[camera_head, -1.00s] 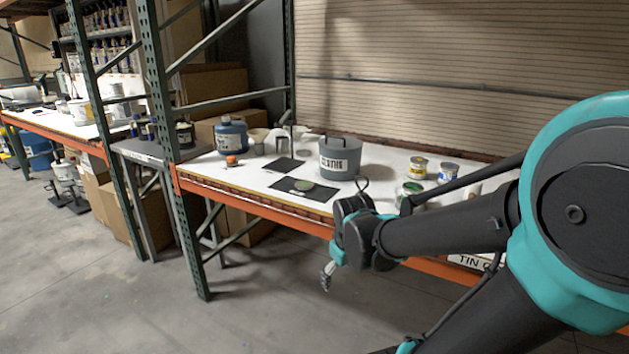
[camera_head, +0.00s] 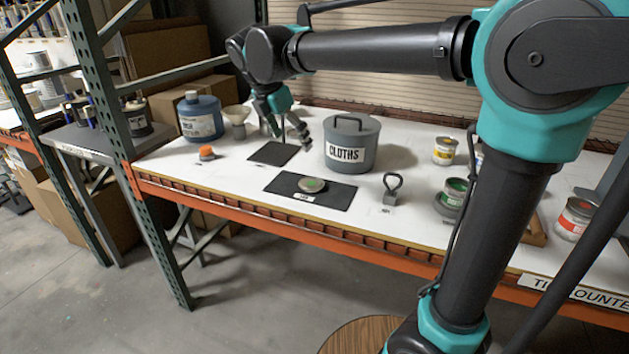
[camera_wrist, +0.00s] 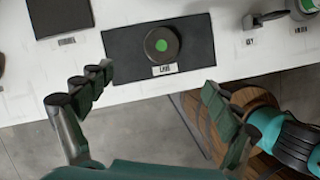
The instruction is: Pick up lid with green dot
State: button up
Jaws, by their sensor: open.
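The lid with the green dot (camera_head: 311,185) is a round, flat disc lying on a black mat (camera_head: 338,195) near the front edge of the white counter. In the wrist view the lid (camera_wrist: 162,45) lies on the mat, ahead of and between the spread fingers. My gripper (camera_head: 291,140) is open and empty above the counter, behind and left of the lid, between the second black mat and the grey pot. In the wrist view both fingers of my gripper (camera_wrist: 155,98) show apart, with nothing between them.
A grey pot marked CLOTHS (camera_head: 351,148) stands behind the lid's mat. A blue jug (camera_head: 200,117), an orange-capped item (camera_head: 207,153) and another black mat (camera_head: 273,153) are to the left. A metal loop-handled key (camera_head: 392,189) and several tins, including a green one (camera_head: 454,193), are to the right.

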send_over(311, 183)
jog(key=s+a, duration=0.2)
notch_tip(311, 183, down, 10)
jog(key=shift+r, duration=0.25)
jog(key=shift+x, duration=2.9)
jog(key=shift+s, duration=0.2)
jog(key=shift+c, duration=0.3)
jog(key=c, duration=0.7)
